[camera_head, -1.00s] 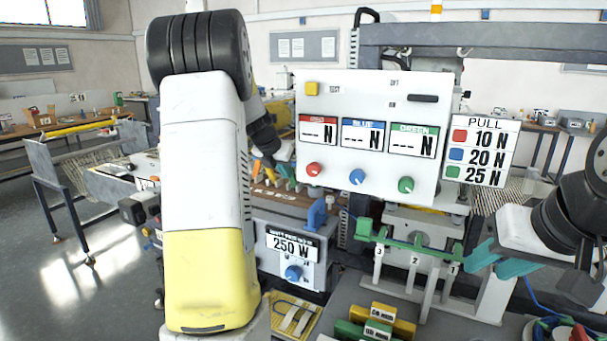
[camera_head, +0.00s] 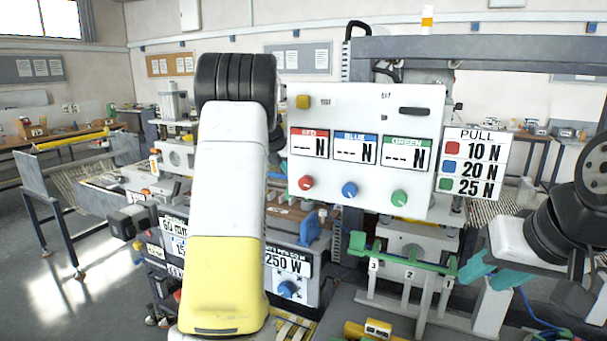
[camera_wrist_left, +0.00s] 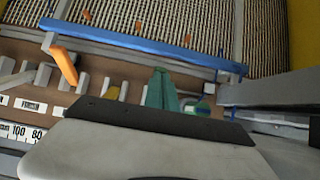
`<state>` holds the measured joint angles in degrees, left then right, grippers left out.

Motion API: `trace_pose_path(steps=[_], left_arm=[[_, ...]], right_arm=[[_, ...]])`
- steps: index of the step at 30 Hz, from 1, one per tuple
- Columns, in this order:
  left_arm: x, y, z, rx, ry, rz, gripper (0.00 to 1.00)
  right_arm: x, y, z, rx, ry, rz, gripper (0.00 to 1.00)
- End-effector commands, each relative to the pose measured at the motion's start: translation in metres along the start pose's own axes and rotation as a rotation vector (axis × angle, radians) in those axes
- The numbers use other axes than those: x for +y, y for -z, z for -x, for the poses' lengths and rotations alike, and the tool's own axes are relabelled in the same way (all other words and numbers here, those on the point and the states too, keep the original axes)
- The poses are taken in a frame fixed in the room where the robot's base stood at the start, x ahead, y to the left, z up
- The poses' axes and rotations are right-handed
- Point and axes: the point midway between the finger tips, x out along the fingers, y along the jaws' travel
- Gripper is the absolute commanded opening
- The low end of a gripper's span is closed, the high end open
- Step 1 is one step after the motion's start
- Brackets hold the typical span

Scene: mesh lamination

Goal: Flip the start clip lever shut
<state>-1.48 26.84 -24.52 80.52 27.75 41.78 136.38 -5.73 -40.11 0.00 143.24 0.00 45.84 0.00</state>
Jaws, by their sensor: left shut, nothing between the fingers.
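An orange lever (camera_wrist_left: 65,62) stands up at a slant on the left of the left wrist view, beside a long blue bar (camera_wrist_left: 140,42). I cannot tell for sure that it is the start clip lever. My left gripper (camera_wrist_left: 160,88) is shut and empty, its teal fingertips showing right of the orange lever and apart from it in the picture. In the head view my left arm covers the middle left, and its gripper is hidden. My right gripper (camera_head: 470,272) has teal fingers near the green bracket (camera_head: 405,255); its opening is unclear.
A white control panel (camera_head: 365,150) with red, blue and green knobs stands in the middle. A PULL sign (camera_head: 473,163) is beside it. A grey 250 W box (camera_head: 300,290) sits below. Pale blocks and a scale strip (camera_wrist_left: 22,131) line the left of the wrist view.

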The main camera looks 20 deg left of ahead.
Motion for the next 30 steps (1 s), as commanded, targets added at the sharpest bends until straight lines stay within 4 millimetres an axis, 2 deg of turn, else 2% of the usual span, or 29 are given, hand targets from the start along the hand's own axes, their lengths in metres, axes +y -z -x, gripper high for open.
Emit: trace_pose_path(steps=[12, 30], left_arm=[[-0.002, -0.012, -0.015, -0.001, 0.001, -0.001, 0.0], [-0.005, -0.015, -0.017, -0.004, 0.005, -0.002, 0.0]], right_arm=[[0.0, 0.0, 0.0, 0.0, 0.0, 0.0, 0.36], [0.0, 0.0, 0.0, 0.0, 0.0, 0.0, 0.36]])
